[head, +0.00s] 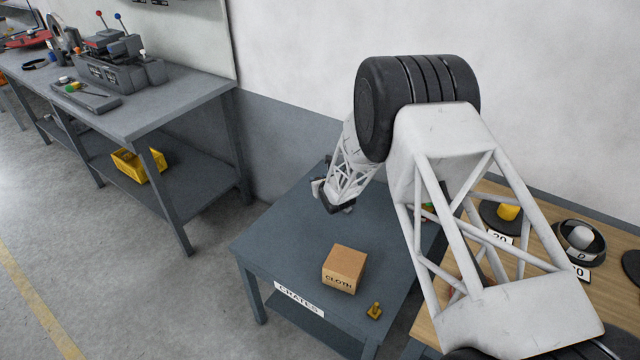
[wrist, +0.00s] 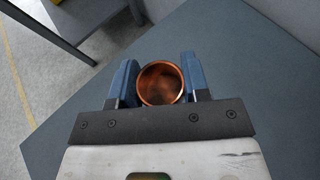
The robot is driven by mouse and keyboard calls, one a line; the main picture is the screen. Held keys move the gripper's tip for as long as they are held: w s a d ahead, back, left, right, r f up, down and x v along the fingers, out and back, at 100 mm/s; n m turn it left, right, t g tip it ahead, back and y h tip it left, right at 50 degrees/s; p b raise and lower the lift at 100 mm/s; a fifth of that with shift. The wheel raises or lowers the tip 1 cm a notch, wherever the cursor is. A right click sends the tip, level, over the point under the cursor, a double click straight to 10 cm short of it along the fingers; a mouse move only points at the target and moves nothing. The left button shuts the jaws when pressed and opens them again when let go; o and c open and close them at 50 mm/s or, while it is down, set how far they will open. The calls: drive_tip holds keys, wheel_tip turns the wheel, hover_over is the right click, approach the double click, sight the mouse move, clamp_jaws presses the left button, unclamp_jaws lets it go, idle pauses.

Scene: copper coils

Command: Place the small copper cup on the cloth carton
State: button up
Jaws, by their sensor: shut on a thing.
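The small copper cup (wrist: 160,84) is between the two blue fingers of my gripper (wrist: 160,82) in the wrist view, its round open mouth facing the camera. My gripper is shut on it. In the head view my gripper (head: 335,200) is over the back left part of the grey table, and the cup cannot be made out there. The cloth carton (head: 344,268), a brown box marked CLOTH, sits on the same table nearer the front, below my gripper in the picture and apart from it.
The grey table (head: 290,237) carries a CRATES label on its front edge. A wooden table (head: 432,322) with dark round holders adjoins at right. A grey workbench (head: 190,100) stands at left.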

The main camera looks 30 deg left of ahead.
drive_tip(key=shift+r, duration=0.1)
drive_tip(key=shift+v, duration=0.8)
drive_tip(key=s+d+r+n+g, duration=0.1)
drive_tip(key=s+d+r, duration=0.6)
drive_tip(key=s+d, duration=0.4)
drive_tip(key=r+n+g+y, duration=0.1)
drive_tip(key=r, duration=0.1)
hover_over(345, 259)
drive_tip(key=shift+s+f, duration=0.1)
drive_tip(key=shift+f, duration=0.1)
idle(0.4)
drive_tip(key=shift+f, duration=0.1)
drive_tip(key=shift+g, duration=0.3)
drive_tip(key=shift+f, duration=3.1)
